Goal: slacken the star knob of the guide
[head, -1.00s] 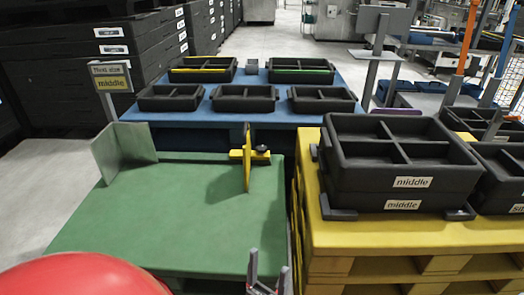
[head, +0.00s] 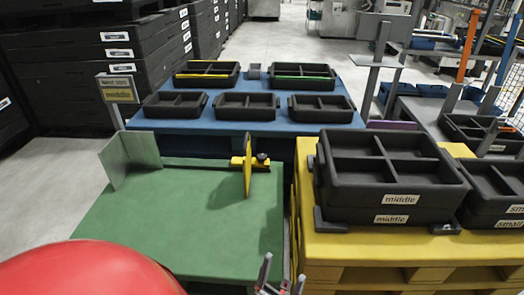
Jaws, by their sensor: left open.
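The guide is a yellow upright plate (head: 247,168) on a dark rail (head: 200,163) along the far edge of the green table (head: 200,215). Its small black star knob (head: 262,157) sits on the yellow block just right of the plate. A grey angled stop (head: 128,160) stands at the table's left back corner. My left gripper (head: 282,272) shows at the bottom edge, right of centre, its fingers apart and empty. It is well in front of the knob, not touching it. My right gripper is not in view.
A yellow pallet (head: 380,248) right of the green table bears stacked black trays (head: 395,200) labelled "middle". A blue table (head: 190,125) behind holds several black trays. The green tabletop's front is clear.

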